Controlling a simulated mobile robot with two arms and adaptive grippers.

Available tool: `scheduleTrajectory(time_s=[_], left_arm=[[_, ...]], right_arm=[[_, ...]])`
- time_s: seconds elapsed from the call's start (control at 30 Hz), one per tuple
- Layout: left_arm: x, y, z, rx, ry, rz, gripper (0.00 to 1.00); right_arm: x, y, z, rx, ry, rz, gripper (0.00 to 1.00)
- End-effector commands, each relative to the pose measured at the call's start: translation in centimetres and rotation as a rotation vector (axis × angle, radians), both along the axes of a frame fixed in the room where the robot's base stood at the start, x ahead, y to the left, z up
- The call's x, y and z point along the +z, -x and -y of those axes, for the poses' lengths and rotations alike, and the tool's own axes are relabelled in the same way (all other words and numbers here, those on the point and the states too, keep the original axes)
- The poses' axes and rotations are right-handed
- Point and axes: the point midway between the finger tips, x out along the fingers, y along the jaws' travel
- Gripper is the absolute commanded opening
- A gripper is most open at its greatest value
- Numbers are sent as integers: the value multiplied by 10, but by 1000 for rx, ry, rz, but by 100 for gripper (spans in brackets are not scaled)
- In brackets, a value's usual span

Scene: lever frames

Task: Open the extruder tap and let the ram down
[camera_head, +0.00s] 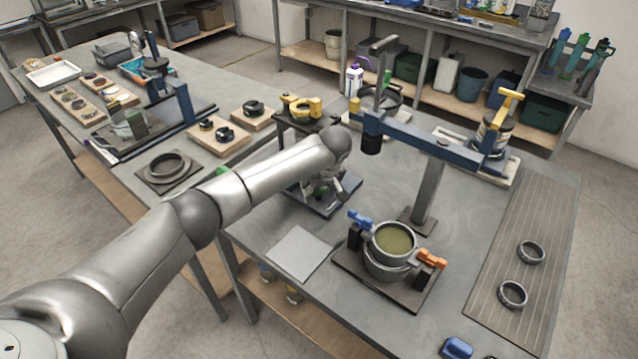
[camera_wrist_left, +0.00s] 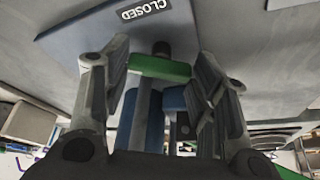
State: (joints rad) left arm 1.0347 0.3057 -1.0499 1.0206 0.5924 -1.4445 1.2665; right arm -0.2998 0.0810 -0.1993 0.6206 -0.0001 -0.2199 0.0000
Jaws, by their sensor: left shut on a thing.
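My left arm reaches across the table, and its gripper (camera_head: 325,190) is at a blue base plate (camera_head: 347,187). In the left wrist view my left gripper (camera_wrist_left: 160,75) has its fingers on either side of a green handle (camera_wrist_left: 160,67) and is shut on it. A label (camera_wrist_left: 143,10) on the blue plate (camera_wrist_left: 70,35) reads "CLOSED". In the head view the forearm and wrist hide most of this fixture. A dark cylinder (camera_head: 371,143), perhaps the ram, hangs from a blue beam (camera_head: 430,132) on a grey post (camera_head: 428,190). My right gripper is not in view.
A metal pot (camera_head: 388,262) with blue and orange clamps stands on a dark plate right of my gripper. A grey square sheet (camera_head: 296,252) lies in front. Two dark rings (camera_head: 512,294) lie on a ribbed mat (camera_head: 500,255). The left table (camera_head: 95,55) holds trays and boards.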

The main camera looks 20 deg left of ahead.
Motion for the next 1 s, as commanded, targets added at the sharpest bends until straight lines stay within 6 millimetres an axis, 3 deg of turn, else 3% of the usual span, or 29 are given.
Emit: scheduleTrajectory(time_s=[0.2,0.5,1.0], left_arm=[[1,-1,3,190,1,-3,30],[-1,-3,3,415,-2,-1,30],[0,-4,3,573,-2,2,30]], right_arm=[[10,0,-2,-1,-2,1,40],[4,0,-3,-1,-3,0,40],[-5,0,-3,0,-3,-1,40]])
